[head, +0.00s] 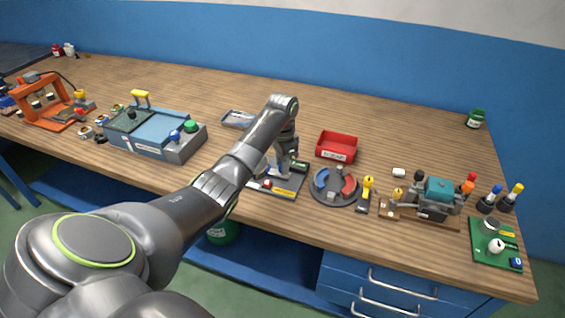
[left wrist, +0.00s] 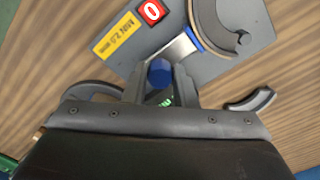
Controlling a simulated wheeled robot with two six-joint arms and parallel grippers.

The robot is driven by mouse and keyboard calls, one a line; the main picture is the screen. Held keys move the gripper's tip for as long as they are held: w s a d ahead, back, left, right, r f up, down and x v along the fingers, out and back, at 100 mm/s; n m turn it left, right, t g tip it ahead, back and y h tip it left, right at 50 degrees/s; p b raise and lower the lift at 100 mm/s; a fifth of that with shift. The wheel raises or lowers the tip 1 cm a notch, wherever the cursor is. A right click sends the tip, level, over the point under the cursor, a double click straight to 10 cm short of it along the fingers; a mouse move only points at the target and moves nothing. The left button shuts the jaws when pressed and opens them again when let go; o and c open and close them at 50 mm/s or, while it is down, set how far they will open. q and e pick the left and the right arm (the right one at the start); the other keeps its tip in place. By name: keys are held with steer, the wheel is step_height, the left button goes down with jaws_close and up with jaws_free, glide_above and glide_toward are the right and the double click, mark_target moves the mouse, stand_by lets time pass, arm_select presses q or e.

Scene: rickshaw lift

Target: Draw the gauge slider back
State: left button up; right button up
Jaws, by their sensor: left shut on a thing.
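The gauge is a dark grey plate (head: 293,188) near the middle of the bench's front edge, under my left gripper. In the left wrist view its plate (left wrist: 200,66) carries a yellow label (left wrist: 118,34) reading "MIN 2.0 mm", a red counter (left wrist: 152,11) showing 0, and a grey curved jaw (left wrist: 213,28). A blue knob (left wrist: 159,73), which looks like the gauge slider's grip, sits between my left gripper's fingers (left wrist: 160,82). The left gripper (head: 284,174) is shut on it. In the head view my arm and gripper hide part of the gauge. My right gripper is out of view.
A round dark tray (head: 335,198) with red and blue parts and a red bin (head: 337,146) stand right of the gauge. A blue-grey box fixture (head: 150,134) stands to its left. A small vise-like machine (head: 436,197) is farther right. The bench behind is mostly clear.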

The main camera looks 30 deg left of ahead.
arm_select(q)
jaws_close()
steer(key=shift+d+r, duration=0.1)
steer(key=shift+d, duration=0.15)
steer(key=d+p, duration=0.1)
steer(key=w+d+p, duration=0.1)
steer(key=d, duration=0.1)
steer(key=shift+d, duration=0.2)
steer(key=o, duration=0.5)
jaws_free()
steer(key=o, duration=0.4)
steer(key=shift+d, duration=0.2)
steer(key=shift+a, duration=0.15)
